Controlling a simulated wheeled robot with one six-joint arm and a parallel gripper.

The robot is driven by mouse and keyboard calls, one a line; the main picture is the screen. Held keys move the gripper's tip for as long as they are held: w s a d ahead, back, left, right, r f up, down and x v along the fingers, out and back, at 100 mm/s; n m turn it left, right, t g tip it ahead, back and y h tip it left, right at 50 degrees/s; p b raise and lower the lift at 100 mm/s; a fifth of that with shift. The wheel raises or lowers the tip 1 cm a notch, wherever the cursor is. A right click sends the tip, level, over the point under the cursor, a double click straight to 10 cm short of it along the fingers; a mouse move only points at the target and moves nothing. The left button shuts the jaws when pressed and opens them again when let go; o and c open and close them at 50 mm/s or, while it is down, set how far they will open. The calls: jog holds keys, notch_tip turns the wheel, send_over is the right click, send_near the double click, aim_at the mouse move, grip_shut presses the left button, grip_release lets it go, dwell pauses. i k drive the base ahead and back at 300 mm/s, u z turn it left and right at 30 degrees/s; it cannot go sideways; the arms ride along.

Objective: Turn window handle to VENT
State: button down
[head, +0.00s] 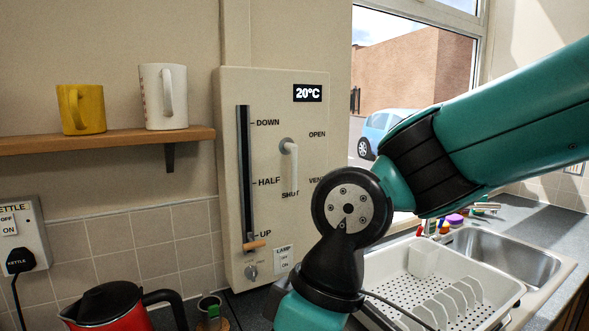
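A beige wall panel (268,100) stands left of the window. On it is the white window handle (292,162), with its pivot at the top. The handle hangs down, its lower end just above the SHUT label. The OPEN label (317,134) is up and right of it. The VENT label (316,180) is to the right, partly covered at its right end by my arm or close to its edge. My teal and black arm crosses the right and lower middle of the view. My gripper does not show.
Left on the panel is a vertical slider (245,170), its wooden grip (255,245) near UP. Below are a small knob (251,271) and a LAMP switch (284,259). A shelf (100,142) holds two mugs. A red kettle (108,309), dish rack (455,300) and sink (510,255) occupy the counter.

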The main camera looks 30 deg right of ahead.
aim_at(293, 148)
jog(key=k, duration=1.1)
jog(key=z, duration=0.9)
jog(key=i, duration=1.3)
jog(key=u, duration=0.85)
